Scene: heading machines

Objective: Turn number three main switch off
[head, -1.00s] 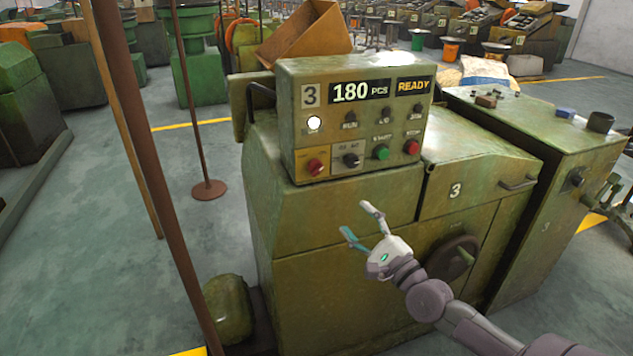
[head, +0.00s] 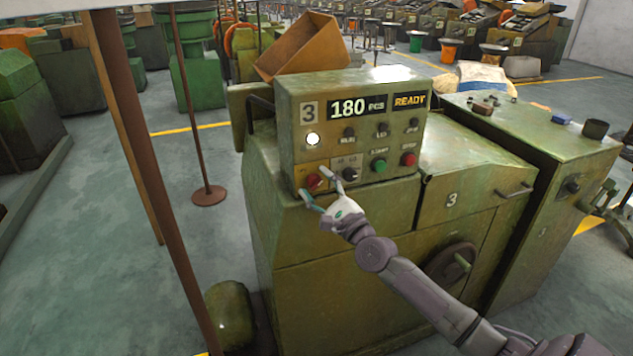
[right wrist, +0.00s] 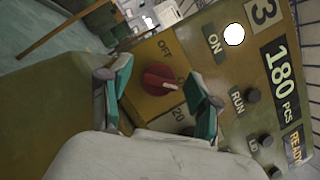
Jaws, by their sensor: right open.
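The number three machine's control panel (head: 292,150) carries a red rotary switch (head: 314,180) at its lower left, on a yellow plate. In the right wrist view the red knob (right wrist: 158,82) has a pale pointer mark aimed right, towards a partly hidden label and away from the word OFF (right wrist: 165,48). The white lamp (head: 312,138) marked ON is lit. My right gripper (head: 317,183) is open in front of the switch. In the right wrist view its fingers (right wrist: 157,72) stand on either side of the knob; contact cannot be told. My left gripper is not in view.
A black selector (head: 350,174) sits just right of the red switch, with green (head: 379,165) and red (head: 409,159) buttons beyond. The display (head: 378,104) reads 180 PCS, READY. A brown post (head: 150,190) stands to the left.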

